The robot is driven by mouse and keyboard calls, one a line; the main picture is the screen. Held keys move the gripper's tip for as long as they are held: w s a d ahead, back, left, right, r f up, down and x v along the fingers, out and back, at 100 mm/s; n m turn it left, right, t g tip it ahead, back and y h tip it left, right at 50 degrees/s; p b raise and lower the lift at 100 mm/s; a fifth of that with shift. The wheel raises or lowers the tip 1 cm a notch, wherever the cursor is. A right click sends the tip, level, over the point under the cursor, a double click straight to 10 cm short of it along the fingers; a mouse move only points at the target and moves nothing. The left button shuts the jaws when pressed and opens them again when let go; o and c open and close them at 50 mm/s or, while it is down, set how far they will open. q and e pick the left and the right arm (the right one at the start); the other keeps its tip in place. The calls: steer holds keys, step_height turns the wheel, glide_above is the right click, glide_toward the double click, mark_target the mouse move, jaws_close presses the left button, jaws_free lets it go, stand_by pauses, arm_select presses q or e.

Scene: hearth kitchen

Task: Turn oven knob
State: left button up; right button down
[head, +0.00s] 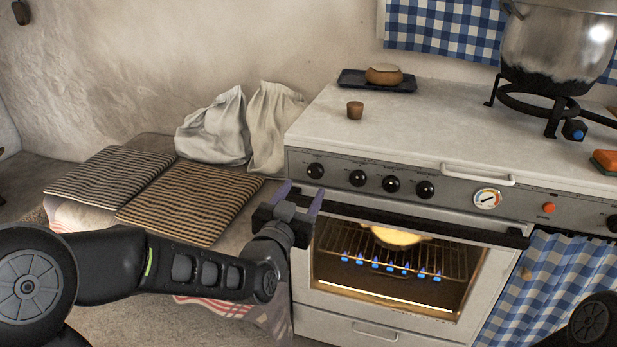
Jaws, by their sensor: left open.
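The white oven (480,262) has a grey control panel with a row of black knobs: a leftmost knob (315,170), a second knob (357,178), a third knob (391,184) and a fourth knob (424,189). Another black knob (612,223) is cut by the right picture edge. My left gripper (302,191) is open and empty, its purple fingertips pointing up just below and in front of the leftmost knob. It appears apart from the knob, though the depth gap is hard to judge. My right gripper is out of view; only part of that arm shows at bottom right.
A black handle bar (420,220) crosses the oven door, above lit blue flames and a pale round food (398,236). A dial (487,199) and red button (548,208) sit on the panel. Striped cushions (190,203) lie left. A pot (553,50) stands on a burner.

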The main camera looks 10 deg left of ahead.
mark_target(314, 174)
arm_select(q)
steer(key=shift+w, duration=0.1)
steer(key=w, duration=0.7)
steer(key=shift+w+d+b, duration=0.3)
steer(key=shift+b, duration=0.05)
steer(key=shift+c, duration=0.5)
jaws_close()
